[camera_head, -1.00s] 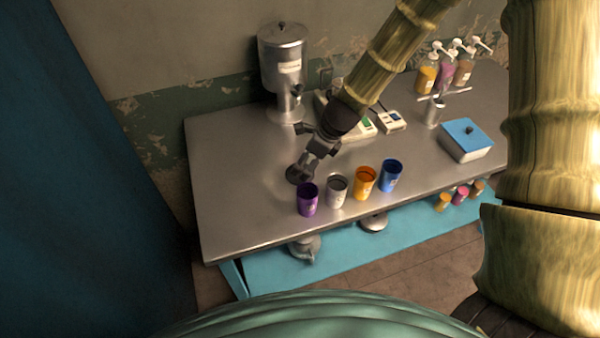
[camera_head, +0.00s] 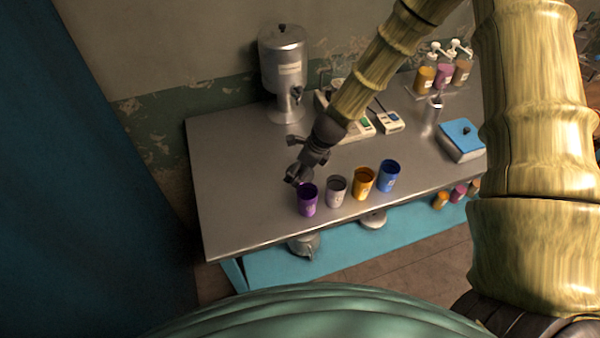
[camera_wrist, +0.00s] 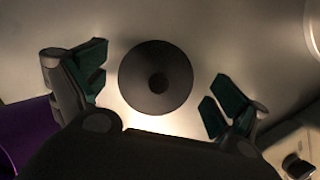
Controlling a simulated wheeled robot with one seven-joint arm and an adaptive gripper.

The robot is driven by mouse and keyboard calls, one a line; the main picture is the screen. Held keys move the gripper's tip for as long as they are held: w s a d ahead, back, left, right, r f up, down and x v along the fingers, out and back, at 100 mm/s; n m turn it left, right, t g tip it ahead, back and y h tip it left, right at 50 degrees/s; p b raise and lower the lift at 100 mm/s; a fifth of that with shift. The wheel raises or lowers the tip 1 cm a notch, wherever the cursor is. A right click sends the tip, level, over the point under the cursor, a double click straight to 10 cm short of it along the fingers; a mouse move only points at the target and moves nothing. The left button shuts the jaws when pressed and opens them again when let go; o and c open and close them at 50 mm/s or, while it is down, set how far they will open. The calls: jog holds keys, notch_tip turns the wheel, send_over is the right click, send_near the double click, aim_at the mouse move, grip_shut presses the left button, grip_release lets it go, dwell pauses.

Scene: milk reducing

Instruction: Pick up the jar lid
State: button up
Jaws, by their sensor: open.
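The jar lid (camera_wrist: 178,88) is a dark round disc with a small darker knob at its middle, lying on the metal table top in the wrist view. My gripper (camera_wrist: 158,80) is open, with one finger pad to the left of the lid and the other to its right. Neither pad appears to touch it, and the height between them is hard to judge. In the head view my gripper (camera_head: 297,173) is low over the table's left part, just behind the purple cup (camera_head: 307,203). The lid is not clearly visible there, apparently covered by the gripper.
Silver (camera_head: 336,193), orange (camera_head: 362,181) and blue (camera_head: 388,178) cups continue the row along the front edge. A metal dispenser (camera_head: 284,70) stands behind. A blue-topped box (camera_head: 461,140) and pump bottles (camera_head: 444,72) are at right. The table (camera_head: 225,190) is clear at left.

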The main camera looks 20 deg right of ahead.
jog(key=shift+s, duration=0.15)
jog(key=c, duration=1.2)
jog(key=shift+c, duration=0.2)
